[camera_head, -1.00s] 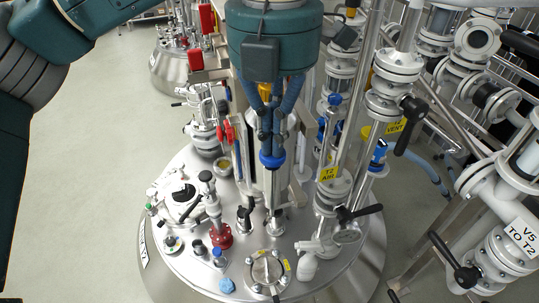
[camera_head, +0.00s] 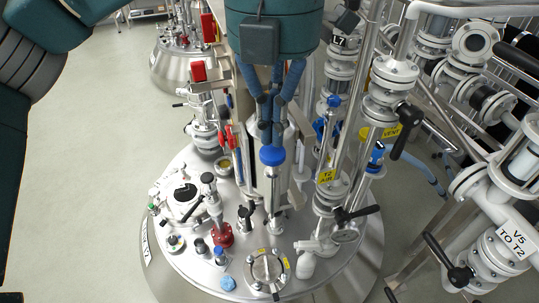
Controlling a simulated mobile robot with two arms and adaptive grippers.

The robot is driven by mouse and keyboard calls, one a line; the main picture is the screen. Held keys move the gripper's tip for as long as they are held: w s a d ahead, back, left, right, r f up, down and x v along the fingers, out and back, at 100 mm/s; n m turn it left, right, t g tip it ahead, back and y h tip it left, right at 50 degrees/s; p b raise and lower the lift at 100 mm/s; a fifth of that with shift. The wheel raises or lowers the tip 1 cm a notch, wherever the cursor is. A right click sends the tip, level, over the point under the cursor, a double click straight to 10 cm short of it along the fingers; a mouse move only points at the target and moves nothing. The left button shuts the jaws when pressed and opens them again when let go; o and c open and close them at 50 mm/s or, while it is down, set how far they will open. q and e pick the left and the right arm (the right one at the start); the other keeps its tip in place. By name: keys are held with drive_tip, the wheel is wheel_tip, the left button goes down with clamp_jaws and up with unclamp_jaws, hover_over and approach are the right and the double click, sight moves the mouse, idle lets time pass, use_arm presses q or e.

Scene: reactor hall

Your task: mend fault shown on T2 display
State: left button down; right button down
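My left gripper (camera_head: 271,140) hangs in the middle of the head view below my teal wrist. Its blue-grey fingers point down and come close together just above a blue cap (camera_head: 272,156) on an upright metal fitting of the steel vessel. I cannot tell whether the fingertips touch or hold the cap. The vessel lid (camera_head: 180,243) carries several fittings. A yellow T2 AIR label (camera_head: 326,176) marks a pipe with a black-handled valve (camera_head: 357,213). A yellow VENT label (camera_head: 393,132) is behind it. No display can be made out. My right gripper is not in view.
At the right, a pipe labelled V5 TO T2 (camera_head: 514,238) has a black valve handle (camera_head: 447,262). Dense pipework fills the upper right. Another steel vessel (camera_head: 172,72) stands behind. Open floor (camera_head: 85,150) lies at the left.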

sight(273, 151)
use_arm(q)
drive_tip(key=shift+f, duration=0.15)
drive_tip(key=shift+f+b, duration=1.85)
drive_tip(key=shift+f, duration=0.25)
drive_tip(key=shift+r+p, duration=1.7)
drive_tip(key=shift+r, duration=0.6)
wheel_tip(273, 151, up, 5)
drive_tip(key=p, duration=0.4)
